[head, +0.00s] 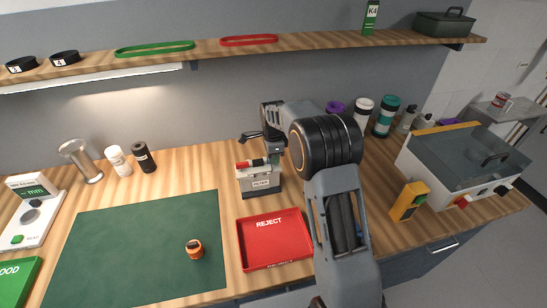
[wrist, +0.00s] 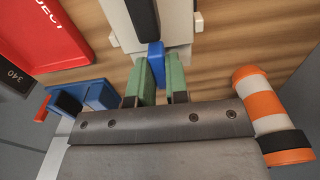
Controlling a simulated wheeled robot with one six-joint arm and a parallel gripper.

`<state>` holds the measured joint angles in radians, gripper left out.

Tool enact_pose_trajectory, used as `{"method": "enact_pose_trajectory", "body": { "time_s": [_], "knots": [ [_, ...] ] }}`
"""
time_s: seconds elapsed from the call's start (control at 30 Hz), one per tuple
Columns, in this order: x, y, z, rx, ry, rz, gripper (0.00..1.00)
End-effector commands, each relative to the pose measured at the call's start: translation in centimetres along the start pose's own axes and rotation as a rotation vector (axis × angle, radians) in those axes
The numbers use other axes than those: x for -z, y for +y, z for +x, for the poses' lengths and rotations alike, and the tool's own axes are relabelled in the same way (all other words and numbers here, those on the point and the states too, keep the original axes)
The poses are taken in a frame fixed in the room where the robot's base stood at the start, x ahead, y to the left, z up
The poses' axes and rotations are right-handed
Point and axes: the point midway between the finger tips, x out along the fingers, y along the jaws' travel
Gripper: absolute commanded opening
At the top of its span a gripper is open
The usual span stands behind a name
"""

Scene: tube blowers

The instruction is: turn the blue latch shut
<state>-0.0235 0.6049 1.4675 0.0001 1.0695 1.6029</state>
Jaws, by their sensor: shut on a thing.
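The blue latch (wrist: 156,57) shows in the wrist view, sticking out from the edge of an off-white body (wrist: 178,12) with dark parts. My gripper (wrist: 160,75) has green fingertips, one on each side of the latch, and is shut on it. Most of the latch's outer end lies between the fingers. I cannot tell from this view whether the latch is in its open or shut position. In the head view my own arm covers the middle right of the bench, and neither my fingertips nor the latch can be made out clearly.
A red reject tray (head: 273,262) lies left of my arm; its corner shows in the wrist view (wrist: 52,30). A grey filter box (head: 262,186) stands behind it. A yellow device (head: 408,201) and a lidded machine (head: 462,150) stand right. The green mat (head: 130,250) is mostly clear.

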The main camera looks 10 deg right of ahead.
Motion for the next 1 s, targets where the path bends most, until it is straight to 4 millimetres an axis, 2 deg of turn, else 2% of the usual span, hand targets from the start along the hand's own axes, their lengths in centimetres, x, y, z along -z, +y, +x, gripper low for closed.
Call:
{"method": "enact_pose_trajectory", "body": {
  "time_s": [0.4, 0.43, 0.7, 1.0],
  "knots": [
    [0.03, -0.05, -0.08, 0.002, 0.000, 0.009, 0.00],
    [0.03, -0.05, -0.08, 0.002, 0.000, 0.009, 0.16],
    [0.02, -0.03, -0.04, 0.001, 0.000, 0.008, 0.40],
    [0.00, -0.04, -0.38, 0.001, 0.000, 0.007, 0.40]
  ]
}}
